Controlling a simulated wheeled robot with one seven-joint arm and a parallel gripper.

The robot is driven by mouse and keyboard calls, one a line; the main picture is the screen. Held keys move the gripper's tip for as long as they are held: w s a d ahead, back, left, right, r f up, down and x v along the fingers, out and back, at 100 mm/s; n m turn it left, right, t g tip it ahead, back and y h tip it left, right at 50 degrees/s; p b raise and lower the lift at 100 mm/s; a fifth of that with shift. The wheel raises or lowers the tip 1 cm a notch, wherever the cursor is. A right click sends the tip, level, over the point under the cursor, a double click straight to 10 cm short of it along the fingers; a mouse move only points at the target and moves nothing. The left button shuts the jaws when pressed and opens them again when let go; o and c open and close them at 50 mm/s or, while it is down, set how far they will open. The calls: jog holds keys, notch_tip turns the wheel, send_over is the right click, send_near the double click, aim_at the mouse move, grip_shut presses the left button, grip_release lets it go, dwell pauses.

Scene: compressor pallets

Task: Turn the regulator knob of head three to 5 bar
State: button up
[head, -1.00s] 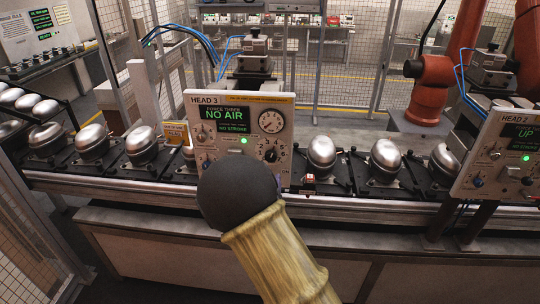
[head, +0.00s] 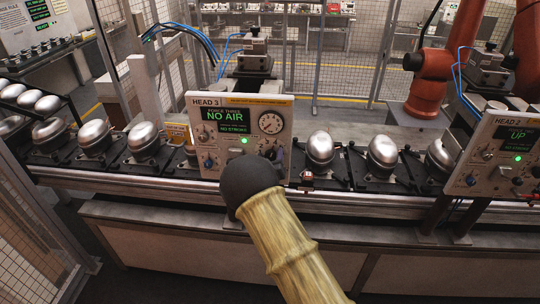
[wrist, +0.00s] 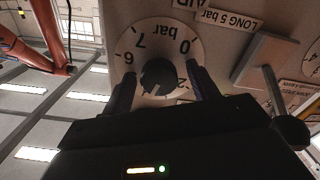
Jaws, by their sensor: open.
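The head three panel (head: 243,165) stands on the line, its screen (head: 224,113) reading "NO AIR". A round gauge (head: 271,123) sits beside the screen; its reading is too small to tell. The knob's pointer setting is unclear. My gripper (wrist: 161,84) is open, one finger on each side of the knob; contact is not visible. In the head view my arm's dark end mostly hides the knob.
In the wrist view a flat handle with a ball-ended lever (wrist: 290,130) is right of the dial, near a "LONG 5 bar" label (wrist: 228,17). Rounded metal compressors (head: 320,148) line the conveyor. The head two panel (head: 502,160) stands at the right.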

jog(key=shift+s+a, duration=0.1)
jog(key=shift+s, duration=0.15)
jog(key=shift+r, duration=0.1)
jog(key=c, duration=1)
